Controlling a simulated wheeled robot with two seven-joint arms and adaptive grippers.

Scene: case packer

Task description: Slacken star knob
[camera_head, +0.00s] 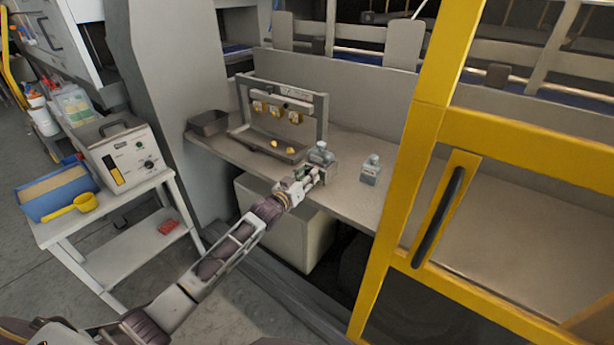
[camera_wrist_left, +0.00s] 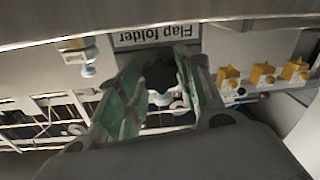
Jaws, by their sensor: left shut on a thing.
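My left gripper (camera_head: 311,176) reaches in over the front edge of the grey bench. In the left wrist view, its two green-padded fingers (camera_wrist_left: 158,95) are closed on a dark knob, the star knob (camera_wrist_left: 160,74), seen between them. The fingers cover its sides, so its full outline is hidden. A white label reading "Flap folder" (camera_wrist_left: 153,35) shows upside down right beside the knob. In the head view the knob is hidden by the gripper. My right gripper is in neither view.
A clear bottle (camera_head: 320,153) stands just behind the gripper, another (camera_head: 371,169) to its right. A frame with yellow fittings (camera_head: 276,110) and a tray (camera_head: 262,148) are behind left. A yellow door frame (camera_head: 395,240) stands right. A cart (camera_head: 105,206) is at left.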

